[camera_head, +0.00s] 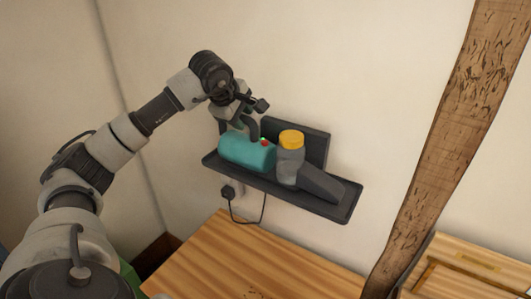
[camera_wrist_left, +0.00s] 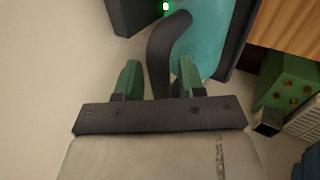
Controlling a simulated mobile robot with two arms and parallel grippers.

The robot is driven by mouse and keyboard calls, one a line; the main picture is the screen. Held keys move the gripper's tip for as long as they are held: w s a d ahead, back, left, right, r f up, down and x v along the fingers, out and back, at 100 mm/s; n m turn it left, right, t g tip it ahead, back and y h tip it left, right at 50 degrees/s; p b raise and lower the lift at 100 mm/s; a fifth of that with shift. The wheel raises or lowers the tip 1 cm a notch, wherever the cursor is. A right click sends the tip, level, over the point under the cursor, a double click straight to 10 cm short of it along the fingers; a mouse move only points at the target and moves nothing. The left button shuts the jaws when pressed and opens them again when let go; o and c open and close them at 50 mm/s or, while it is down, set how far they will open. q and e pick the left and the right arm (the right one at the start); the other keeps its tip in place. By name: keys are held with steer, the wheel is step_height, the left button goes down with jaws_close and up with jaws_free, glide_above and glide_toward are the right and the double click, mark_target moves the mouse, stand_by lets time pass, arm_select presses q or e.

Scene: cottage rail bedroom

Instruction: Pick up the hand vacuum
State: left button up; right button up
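The hand vacuum (camera_head: 245,152) lies on a dark wall shelf in the head view. It has a teal body, a dark curved handle and a red button. A grey part with a yellow cap and a dark nozzle sits at its right end. My left gripper (camera_head: 243,117) is above the teal end, at the handle. In the left wrist view, the open green fingers of my left gripper (camera_wrist_left: 158,80) are on either side of the vacuum's handle (camera_wrist_left: 160,55), with gaps showing. The teal body (camera_wrist_left: 205,40) is beyond them. My right gripper is not in view.
The dark shelf (camera_head: 343,212) has a raised rim and a back plate against the wall. A plug and cable (camera_head: 229,192) hang below it. A wooden top (camera_head: 230,265) is underneath, and a wooden post (camera_head: 450,130) stands to the right. A green crate (camera_wrist_left: 290,85) shows in the wrist view.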

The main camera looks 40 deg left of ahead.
mark_target(246, 135)
arm_select(q)
steer(key=x, duration=0.1)
steer(key=p+x, duration=0.1)
steer(key=x, duration=0.1)
steer(key=shift+w+a+f, duration=0.1)
steer(key=shift+a+f, duration=0.05)
steer(key=shift+a, duration=0.1)
steer(key=shift+w+f, duration=0.15)
steer(key=shift+f, duration=0.1)
steer(key=shift+r, duration=0.1)
steer(key=c, duration=0.7)
jaws_close()
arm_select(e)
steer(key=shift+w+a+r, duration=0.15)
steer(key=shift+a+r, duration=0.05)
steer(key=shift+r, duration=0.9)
arm_select(q)
steer(key=shift+r, duration=0.2)
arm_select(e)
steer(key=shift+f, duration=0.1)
